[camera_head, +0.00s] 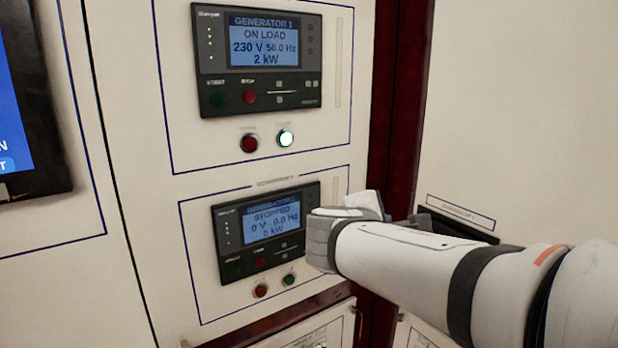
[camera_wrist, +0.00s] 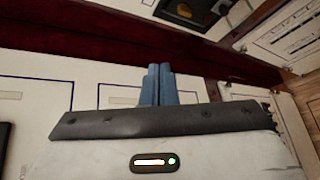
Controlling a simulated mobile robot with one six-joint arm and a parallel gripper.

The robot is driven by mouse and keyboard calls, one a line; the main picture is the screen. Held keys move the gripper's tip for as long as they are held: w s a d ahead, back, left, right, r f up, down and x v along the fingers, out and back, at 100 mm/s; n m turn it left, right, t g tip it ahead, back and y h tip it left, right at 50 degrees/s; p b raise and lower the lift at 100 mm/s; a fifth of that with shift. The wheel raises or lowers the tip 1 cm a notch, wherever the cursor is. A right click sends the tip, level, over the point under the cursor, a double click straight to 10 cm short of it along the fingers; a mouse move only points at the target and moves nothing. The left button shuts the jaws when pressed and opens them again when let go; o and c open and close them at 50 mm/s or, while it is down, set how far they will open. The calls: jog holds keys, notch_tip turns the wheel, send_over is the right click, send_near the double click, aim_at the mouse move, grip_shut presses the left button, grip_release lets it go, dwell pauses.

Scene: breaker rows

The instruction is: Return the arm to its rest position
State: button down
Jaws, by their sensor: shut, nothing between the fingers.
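My gripper shows in the wrist view (camera_wrist: 159,84), its two blue fingers together with nothing between them. Behind the fingers in that view are pale panel faces and a dark red strip. In the head view my white and grey arm reaches in from the lower right, its wrist in front of the right edge of the lower generator controller (camera_head: 268,232). That controller's screen reads STOPPED, 0 V, 0.0 Hz, 0 kW. My fingers are hidden in the head view, so I cannot tell there whether they touch anything.
The upper controller (camera_head: 258,60) reads GENERATOR 1, ON LOAD, 230 V, 2 kW. Below it are a red button (camera_head: 249,143) and a lit button (camera_head: 286,138). A dark red post (camera_head: 396,110) divides the cabinets. The upper right panel is bare.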

jog(key=s+d+f+m+g+y, duration=0.1)
jog(key=s+d+f+m+g, duration=0.55)
jog(key=s+f, duration=0.35)
jog(key=s+a+f+m+g+y, duration=0.3)
jog(key=s+f+m+y, duration=0.3)
jog(key=s+f+m, duration=0.3)
jog(key=shift+s+a+f+m, duration=0.25)
jog(key=shift+s+a+m, duration=0.05)
jog(key=shift+a+m, duration=0.4)
